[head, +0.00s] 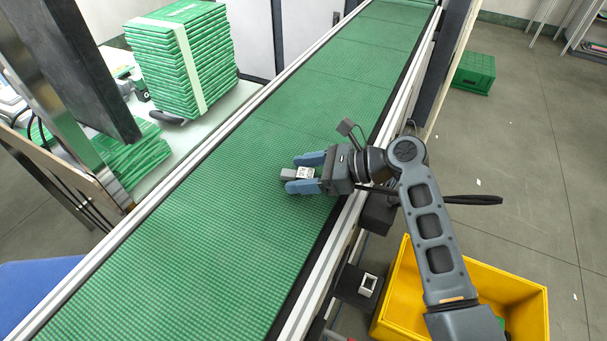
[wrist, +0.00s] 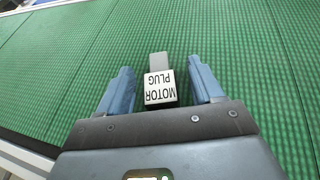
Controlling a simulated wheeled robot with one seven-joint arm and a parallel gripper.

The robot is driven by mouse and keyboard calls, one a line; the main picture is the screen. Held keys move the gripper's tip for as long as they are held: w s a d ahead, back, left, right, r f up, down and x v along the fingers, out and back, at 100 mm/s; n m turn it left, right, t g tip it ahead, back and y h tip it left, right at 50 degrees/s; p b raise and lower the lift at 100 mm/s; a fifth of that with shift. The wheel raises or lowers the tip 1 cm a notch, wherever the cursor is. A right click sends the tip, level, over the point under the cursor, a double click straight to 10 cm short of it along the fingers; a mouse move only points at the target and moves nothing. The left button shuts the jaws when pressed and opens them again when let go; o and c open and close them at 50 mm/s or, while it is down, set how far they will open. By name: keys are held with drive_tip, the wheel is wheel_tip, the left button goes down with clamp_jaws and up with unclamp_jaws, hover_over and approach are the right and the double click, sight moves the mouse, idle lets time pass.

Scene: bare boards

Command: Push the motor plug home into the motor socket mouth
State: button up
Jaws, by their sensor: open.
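The motor plug (head: 303,173) is a small block with a white labelled face and a grey end; it lies on the green conveyor belt. It shows in the wrist view as a block marked MOTOR PLUG (wrist: 160,88), its grey end pointing away from me. My gripper (head: 292,174) is open, with one blue finger on each side of the plug. In the wrist view, gaps show between the plug and both fingers of my gripper (wrist: 160,68). A white square-rimmed opening (head: 368,284), apparently the motor socket mouth, is on a dark box beside the belt; no label is readable.
The green belt (head: 170,260) is clear around the plug, with a metal rail (head: 315,285) along its right edge. A yellow bin (head: 400,300) stands right of the socket.

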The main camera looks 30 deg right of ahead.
sight(306, 173)
drive_tip(key=c, duration=1.1)
drive_tip(key=shift+o, duration=0.2)
drive_tip(key=shift+r, duration=0.15)
drive_tip(key=shift+r, duration=0.25)
drive_tip(key=r, duration=0.3)
drive_tip(key=shift+s+d+r, duration=0.15)
drive_tip(key=shift+s+r, duration=0.1)
drive_tip(key=shift+r, duration=0.1)
drive_tip(key=s+d+r, duration=0.5)
drive_tip(key=s+r, duration=0.1)
drive_tip(key=s, duration=0.4)
drive_tip(key=shift+r, duration=0.25)
drive_tip(key=shift+w, duration=0.1)
